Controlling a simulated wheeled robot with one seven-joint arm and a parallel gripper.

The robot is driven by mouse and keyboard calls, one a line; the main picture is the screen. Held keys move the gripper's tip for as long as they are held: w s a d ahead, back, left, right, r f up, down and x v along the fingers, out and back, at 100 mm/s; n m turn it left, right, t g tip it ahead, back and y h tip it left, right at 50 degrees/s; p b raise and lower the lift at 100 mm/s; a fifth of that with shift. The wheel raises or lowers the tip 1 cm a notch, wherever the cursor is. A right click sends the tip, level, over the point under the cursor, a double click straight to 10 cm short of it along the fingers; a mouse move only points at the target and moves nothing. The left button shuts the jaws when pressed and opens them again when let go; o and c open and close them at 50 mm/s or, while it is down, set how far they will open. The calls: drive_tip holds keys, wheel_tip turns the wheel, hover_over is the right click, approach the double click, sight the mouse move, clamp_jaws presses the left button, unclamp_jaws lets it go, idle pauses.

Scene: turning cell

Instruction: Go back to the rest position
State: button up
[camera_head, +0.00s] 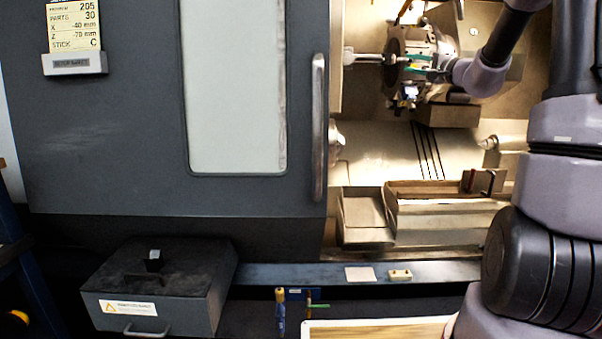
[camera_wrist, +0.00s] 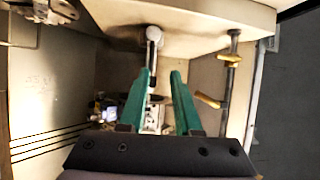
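My gripper (camera_head: 404,63) is inside the open machine, in front of the round turret-like unit (camera_head: 408,40) in the head view. My arm reaches in from the right. In the wrist view the two green fingers of my gripper (camera_wrist: 162,74) stand apart, with a clear gap and nothing held between them. A pale rod with a rounded end (camera_wrist: 154,34) shows beyond the fingertips; I cannot tell its distance from them. The rest position itself is not marked in either view.
The grey machine door (camera_head: 110,140) with its vertical handle (camera_head: 318,128) stands left of the opening. A brass-fitted pipe (camera_wrist: 231,70) runs right of the fingers in the wrist view. Below are a ledge (camera_head: 310,274), a dark lidded box (camera_head: 160,285) and a light-framed board (camera_head: 380,328).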

drive_tip(key=s+a+f+n+g, duration=0.3)
drive_tip(key=s+a+n+g, duration=0.45)
drive_tip(key=s+a, duration=1.05)
drive_tip(key=s+d+f+g+h, duration=0.1)
drive_tip(key=s+d+f+h, duration=0.1)
drive_tip(key=s, duration=0.5)
drive_tip(key=s+d+f+h, duration=0.2)
drive_tip(key=s+d, duration=0.2)
drive_tip(key=s, duration=0.3)
drive_tip(key=s+d+f+g+h, duration=0.1)
drive_tip(key=s+d+f+h, duration=0.1)
drive_tip(key=s, duration=0.5)
drive_tip(key=shift+d+g+h, duration=0.35)
drive_tip(key=shift+d+h, duration=0.1)
drive_tip(key=shift+h, duration=0.15)
